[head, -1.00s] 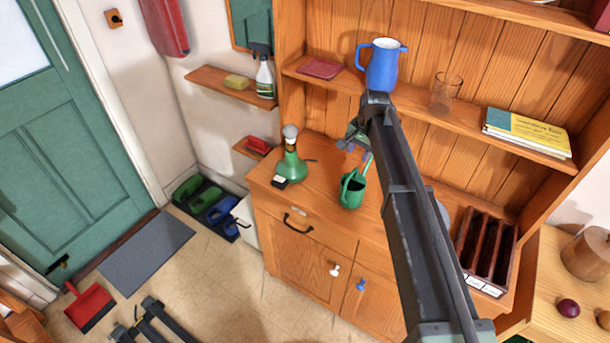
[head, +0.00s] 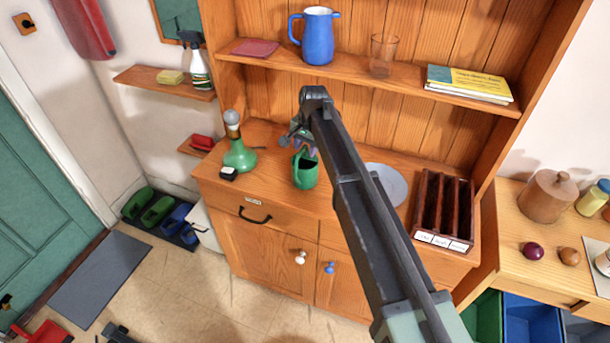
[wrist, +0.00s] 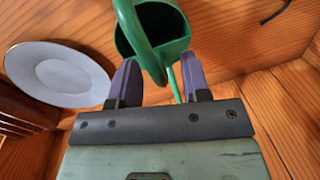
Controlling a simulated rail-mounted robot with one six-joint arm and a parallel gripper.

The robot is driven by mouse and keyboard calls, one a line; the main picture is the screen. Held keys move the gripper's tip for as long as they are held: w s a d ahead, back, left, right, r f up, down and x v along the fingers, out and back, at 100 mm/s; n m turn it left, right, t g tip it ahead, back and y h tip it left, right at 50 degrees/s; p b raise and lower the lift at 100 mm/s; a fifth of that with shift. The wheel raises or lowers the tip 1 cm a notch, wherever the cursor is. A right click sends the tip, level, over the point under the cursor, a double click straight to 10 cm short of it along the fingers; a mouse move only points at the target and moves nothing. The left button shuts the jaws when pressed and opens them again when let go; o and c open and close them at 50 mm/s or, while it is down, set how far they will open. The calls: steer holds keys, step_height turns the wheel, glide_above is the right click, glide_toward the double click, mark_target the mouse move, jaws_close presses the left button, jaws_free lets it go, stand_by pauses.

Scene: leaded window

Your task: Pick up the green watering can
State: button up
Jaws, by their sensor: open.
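The green watering can (head: 305,171) stands upright on the wooden dresser's counter. In the wrist view the can (wrist: 172,28) is just beyond the fingertips, with its handle towards me and its thin spout running down between the fingers. My gripper (head: 304,143) is above and just behind the can in the head view, partly hidden by my arm. In the wrist view my gripper (wrist: 160,72) has its two purple fingers apart with nothing clamped between them. I cannot tell whether a finger touches the can.
A green bottle (head: 239,156) and small black-and-white box (head: 229,173) stand left of the can. A grey plate (head: 386,184) and dark slotted rack (head: 443,207) are right. The shelf above holds a blue jug (head: 317,36) and glass (head: 383,55).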

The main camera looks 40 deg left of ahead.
jaws_close()
steer(key=shift+r, duration=0.15)
